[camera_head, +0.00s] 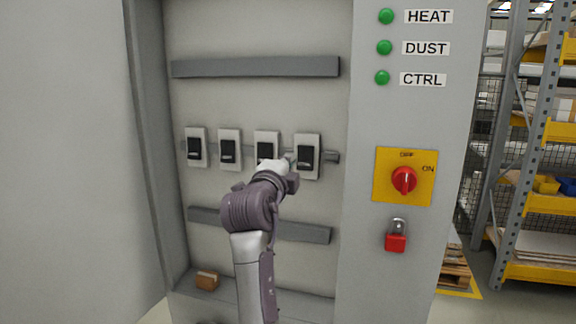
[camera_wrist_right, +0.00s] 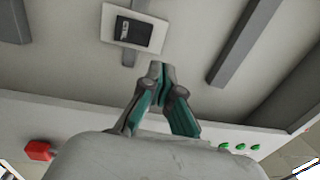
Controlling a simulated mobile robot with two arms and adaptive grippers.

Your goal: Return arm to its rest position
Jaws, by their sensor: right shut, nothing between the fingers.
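My right arm reaches up from the bottom of the head view into an open grey cabinet. My right gripper (camera_head: 289,158) is in front of the third and fourth of a row of breaker switches and partly covers them. In the right wrist view the gripper (camera_wrist_right: 160,70) is shut, with its fingertips together and nothing between them. A breaker switch (camera_wrist_right: 132,34) shows just beyond the fingertips; I cannot tell whether they touch. The fourth breaker (camera_head: 307,157) and the first breaker (camera_head: 195,147) are at the row's ends. My left gripper is not in view.
Right of the opening is a panel with green lights (camera_head: 384,47), a red rotary switch (camera_head: 404,180) on a yellow plate and a red padlock (camera_head: 396,242). A small brown block (camera_head: 207,280) lies on the cabinet floor. Shelving (camera_head: 540,150) stands at the right.

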